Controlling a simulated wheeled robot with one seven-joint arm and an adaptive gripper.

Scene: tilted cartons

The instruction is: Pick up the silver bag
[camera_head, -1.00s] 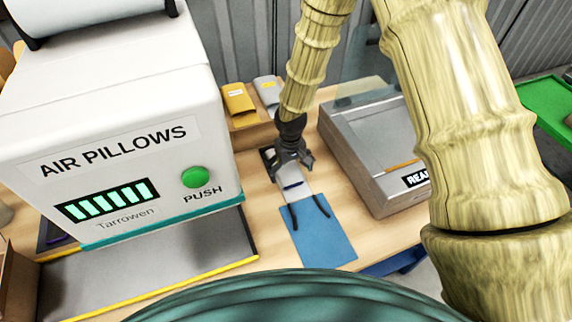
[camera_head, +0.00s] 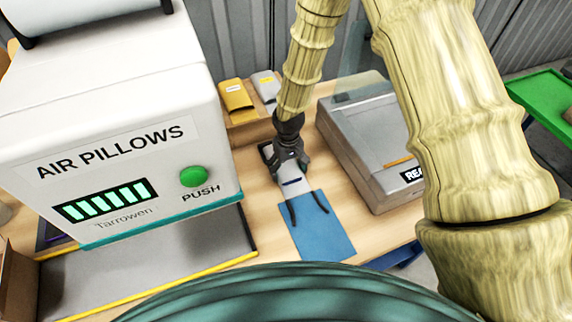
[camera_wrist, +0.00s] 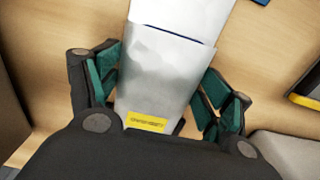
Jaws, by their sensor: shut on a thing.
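The silver bag (camera_wrist: 160,75) is a flat grey pouch with a yellow label at its near end, seen in the wrist view. My gripper (camera_wrist: 164,88) has its green-padded fingers on both sides of it and is shut on it. In the head view my gripper (camera_head: 289,166) points down over the table, and the far part of the bag is hidden beneath it. A pale piece (camera_wrist: 185,14) with a dark blue line continues beyond the bag in the wrist view. I cannot tell whether the bag touches the table.
The air pillow machine (camera_head: 120,120) stands left, and a grey metal box (camera_head: 370,140) stands close on the right. A yellow pouch (camera_head: 236,98) and another grey pouch (camera_head: 267,85) are behind.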

